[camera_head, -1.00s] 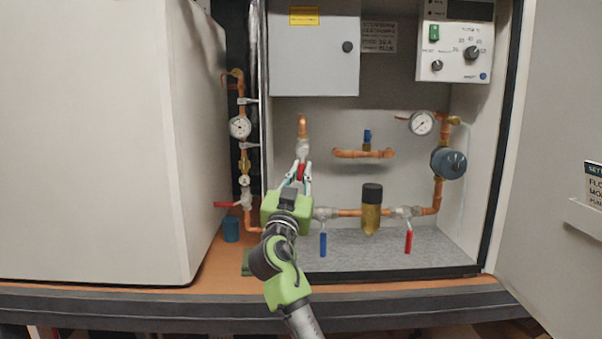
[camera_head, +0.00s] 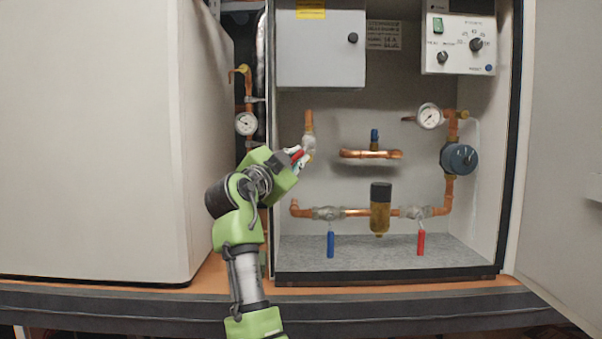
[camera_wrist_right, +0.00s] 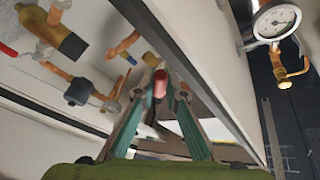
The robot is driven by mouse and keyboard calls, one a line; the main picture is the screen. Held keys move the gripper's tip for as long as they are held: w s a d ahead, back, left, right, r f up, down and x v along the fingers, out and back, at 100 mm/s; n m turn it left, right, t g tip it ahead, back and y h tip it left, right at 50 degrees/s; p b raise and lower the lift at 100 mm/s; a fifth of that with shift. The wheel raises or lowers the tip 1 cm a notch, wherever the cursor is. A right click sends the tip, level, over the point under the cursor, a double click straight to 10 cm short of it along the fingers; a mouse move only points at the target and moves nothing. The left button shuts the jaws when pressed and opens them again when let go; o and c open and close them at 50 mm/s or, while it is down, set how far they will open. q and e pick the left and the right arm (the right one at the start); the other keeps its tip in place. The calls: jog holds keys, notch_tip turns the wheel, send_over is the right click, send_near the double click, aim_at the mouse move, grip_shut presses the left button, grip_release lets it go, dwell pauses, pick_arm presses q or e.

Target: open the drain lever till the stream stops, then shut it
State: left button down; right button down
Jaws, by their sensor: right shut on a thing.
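My right gripper (camera_head: 299,158) is shut on the red lever (camera_head: 295,154) of a valve (camera_head: 309,143) below a short vertical copper pipe (camera_head: 309,121) at the cabinet's left side. The lever points left and down from the valve. In the right wrist view the red lever (camera_wrist_right: 160,81) sits between the fingertips of my right gripper (camera_wrist_right: 160,93). I cannot make out a stream at the pipe. My left gripper is not in view.
A blue lever (camera_head: 330,244) and another red lever (camera_head: 421,243) hang from the lower pipe (camera_head: 354,213), with a brass filter (camera_head: 380,212) between them. A pressure gauge (camera_head: 246,124) stands left of the cabinet, beside a large pale casing (camera_head: 90,140).

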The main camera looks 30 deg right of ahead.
jog(key=shift+w+a+r+m+g+y+p, duration=0.15)
jog(key=shift+r+m+g+p, duration=0.1)
jog(key=shift+m, duration=0.25)
jog(key=shift+a+r+m+g+y+p, duration=0.1)
jog(key=shift+a+r+m+g+y, duration=0.1)
jog(key=shift+m, duration=0.3)
jog(key=shift+w+r+m+g+y+p, duration=0.1)
jog(key=shift+r+m+g+y+p, duration=0.25)
jog(key=shift+m+p, duration=0.45)
jog(key=shift+w+a+r+m+y+p, duration=0.15)
jog(key=shift+r+m+y+p, duration=0.3)
jog(key=shift+m+p, duration=0.6)
jog(key=shift+a+r+m+g+y+p, duration=0.1)
jog(key=shift+r+m+g+y+p, duration=0.15)
jog(key=shift+m+p, duration=0.35)
jog(key=shift+r+m+g+y+p, duration=0.15)
jog(key=shift+m+y+p, duration=0.2)
jog(key=shift+m, duration=0.3)
jog(key=c, duration=2.1)
grip_release()
jog(key=v, duration=1.2)
jog(key=shift+f, duration=0.1)
